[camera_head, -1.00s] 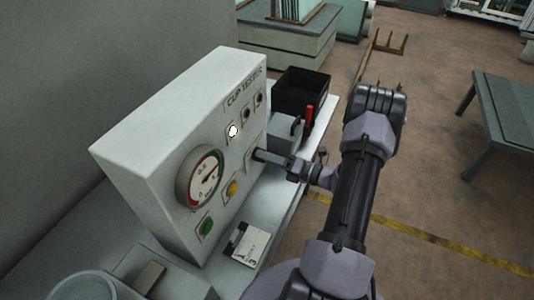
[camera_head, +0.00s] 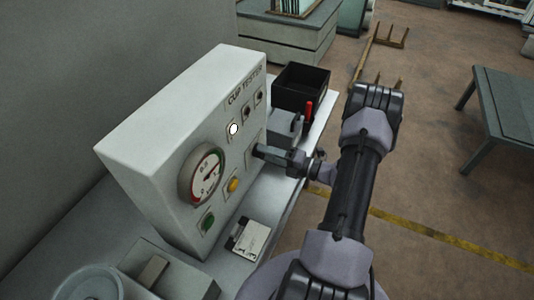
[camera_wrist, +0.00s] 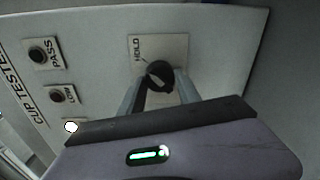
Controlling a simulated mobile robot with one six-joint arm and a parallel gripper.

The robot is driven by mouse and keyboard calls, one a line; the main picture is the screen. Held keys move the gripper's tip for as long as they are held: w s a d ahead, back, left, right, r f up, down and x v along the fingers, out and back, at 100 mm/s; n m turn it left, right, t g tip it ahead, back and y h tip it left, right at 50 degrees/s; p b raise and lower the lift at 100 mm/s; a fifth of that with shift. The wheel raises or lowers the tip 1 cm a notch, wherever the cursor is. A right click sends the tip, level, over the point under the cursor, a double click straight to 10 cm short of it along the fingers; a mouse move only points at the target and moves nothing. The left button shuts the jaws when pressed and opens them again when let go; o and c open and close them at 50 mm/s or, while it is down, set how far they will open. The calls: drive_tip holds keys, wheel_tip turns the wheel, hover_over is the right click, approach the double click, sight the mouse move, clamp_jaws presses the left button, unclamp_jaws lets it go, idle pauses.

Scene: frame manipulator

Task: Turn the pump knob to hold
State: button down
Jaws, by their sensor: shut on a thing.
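The pump knob (camera_wrist: 159,78) is a dark round knob on a pale square plate on the panel. In the wrist view the word HOLD is printed on this plate, up and left of the knob. My gripper (camera_wrist: 161,88) has one finger on each side of the knob and is shut on it. In the head view my gripper (camera_head: 259,152) meets the front of the white cup tester (camera_head: 222,92), right of the gauge, and hides the knob. I cannot tell exactly which setting the knob's mark points to.
The panel carries a round gauge (camera_head: 203,174), a yellow button (camera_head: 233,185), a green button (camera_head: 207,222) and a lit white lamp (camera_head: 233,129). A black bin (camera_head: 301,88) stands behind my gripper. A white card (camera_head: 250,240) lies on the bench in front.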

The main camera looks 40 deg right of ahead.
drive_tip(key=c, duration=0.8)
unclamp_jaws()
drive_tip(key=shift+c, duration=0.2)
drive_tip(key=f+v, duration=0.1)
drive_tip(key=v, duration=1.6)
drive_tip(key=shift+s+r+p, duration=0.25)
drive_tip(key=shift+r+p, duration=0.15)
drive_tip(key=shift+p, duration=0.05)
